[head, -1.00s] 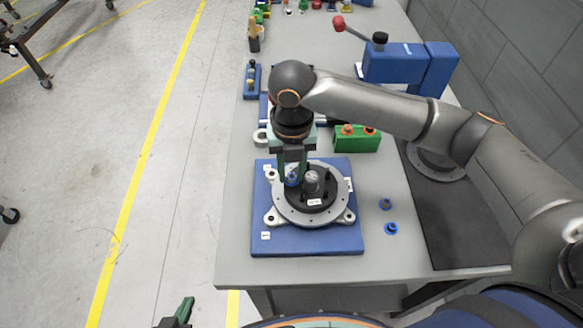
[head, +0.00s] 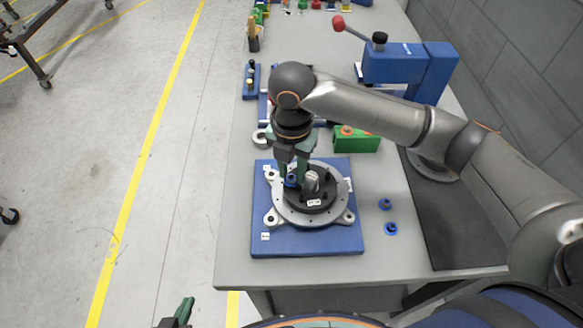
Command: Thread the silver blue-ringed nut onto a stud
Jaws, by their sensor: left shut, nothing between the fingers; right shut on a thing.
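My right gripper (head: 291,179) points down over the left part of the round hub and is shut on a small blue-ringed nut (head: 291,181). The nut is at the black inner disc (head: 322,203), beside the silver centre post (head: 311,181). The fingers cover most of it, and I cannot tell whether it is around a stud. The grey flanged hub (head: 284,212) sits on a blue base plate (head: 264,247). Small dark studs on the disc are hard to make out. My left gripper (head: 184,311) is at the bottom edge, shut and empty, away from the table.
Two blue-ringed pieces (head: 385,204) (head: 390,228) lie right of the plate. A green block (head: 357,144) with orange-topped parts stands behind it. A blue press (head: 407,62) with a red-knobbed lever is at the back right. The table's front strip (head: 300,272) is clear.

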